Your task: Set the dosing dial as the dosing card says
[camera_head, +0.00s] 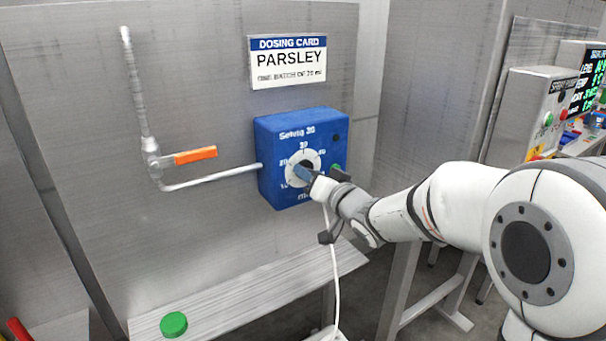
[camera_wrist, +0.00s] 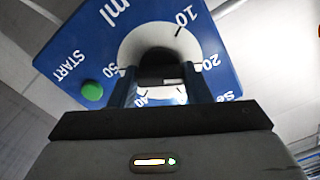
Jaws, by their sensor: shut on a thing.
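The dosing card (camera_head: 289,62) on the steel panel reads PARSLEY. Its small line is blurred; it ends in a ml amount that I cannot read surely. The blue dosing box (camera_head: 268,150) below it carries the dosing dial (camera_head: 294,163), with numbers around a white disc. The pointer's exact direction is hidden.
A green START button (camera_wrist: 91,92) is on the box face beside the dial. An orange-handled valve (camera_head: 195,155) and pipe are left of the box. A green disc (camera_head: 173,324) lies on the bench (camera_head: 235,295) below. A control box (camera_head: 535,112) stands right.

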